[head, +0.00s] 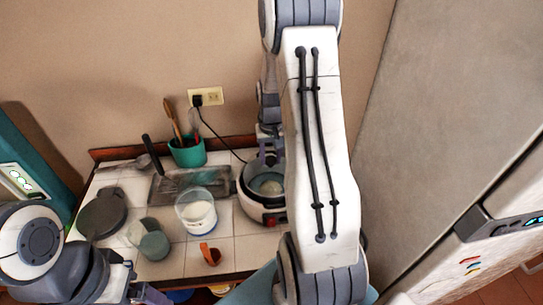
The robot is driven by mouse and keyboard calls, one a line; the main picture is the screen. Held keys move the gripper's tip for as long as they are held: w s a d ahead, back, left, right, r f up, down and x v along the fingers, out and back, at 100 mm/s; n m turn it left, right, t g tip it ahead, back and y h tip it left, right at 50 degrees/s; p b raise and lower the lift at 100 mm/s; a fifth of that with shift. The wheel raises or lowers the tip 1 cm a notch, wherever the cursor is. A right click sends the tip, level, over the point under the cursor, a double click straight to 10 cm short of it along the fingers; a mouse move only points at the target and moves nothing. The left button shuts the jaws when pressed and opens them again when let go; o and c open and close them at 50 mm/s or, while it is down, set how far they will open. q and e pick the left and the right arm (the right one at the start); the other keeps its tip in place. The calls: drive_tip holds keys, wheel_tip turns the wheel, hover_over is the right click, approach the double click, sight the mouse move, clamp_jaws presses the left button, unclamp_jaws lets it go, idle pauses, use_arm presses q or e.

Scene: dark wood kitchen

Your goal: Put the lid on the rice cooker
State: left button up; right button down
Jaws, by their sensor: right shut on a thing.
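The rice cooker (251,207), white with a dark band and a red button at its front, stands on the tiled counter, partly hidden by my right arm. A pale, glassy round surface (266,184) shows at its top; it looks like the lid, but I cannot tell whether it is seated or held just above. My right gripper (270,157) is at the back of the cooker's top, shut on what seems to be the lid; its fingertips are mostly hidden. My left gripper (140,292) is low at the bottom left, partly cut off, its jaws unclear.
Left of the cooker are a clear container with white contents (198,214), a grey tray (170,188), a green utensil pot (188,153), a dark round pan (103,213), a green-grey cup (153,243) and an orange item (210,254). A large grey appliance (450,110) bounds the right.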

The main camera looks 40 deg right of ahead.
sight(271, 162)
drive_tip(key=shift+c, duration=2)
unclamp_jaws()
drive_tip(key=shift+r+p, duration=0.35)
drive_tip(key=shift+r, duration=0.05)
wheel_tip(271, 162, up, 12)
drive_tip(key=b, duration=0.2)
drive_tip(key=shift+s+a+r, duration=0.2)
drive_tip(key=shift+s, duration=0.1)
